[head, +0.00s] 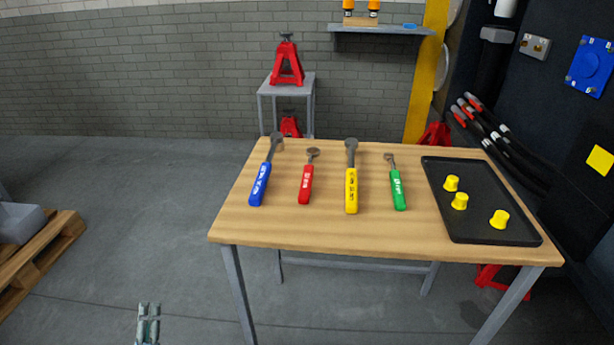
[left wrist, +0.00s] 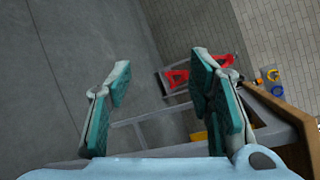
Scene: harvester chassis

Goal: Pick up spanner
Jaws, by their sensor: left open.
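Several ratchet-style spanners lie in a row on the wooden table, heads toward the back: a blue-handled one (head: 261,182), a red-handled one (head: 306,182), a yellow-handled one (head: 351,185) and a green-handled one (head: 397,188). My left gripper (head: 148,312) shows at the bottom edge of the head view, in front and to the left of the table and apart from every spanner. In the left wrist view my left gripper (left wrist: 158,72) is open, with nothing between its green-padded fingers. My right gripper is not in view.
The table (head: 300,233) has a clear front strip. A black tray (head: 470,225) with yellow caps (head: 460,201) lies on its right. A grey stand with a red jack (head: 287,62) is behind it. Dark machinery stands at the right.

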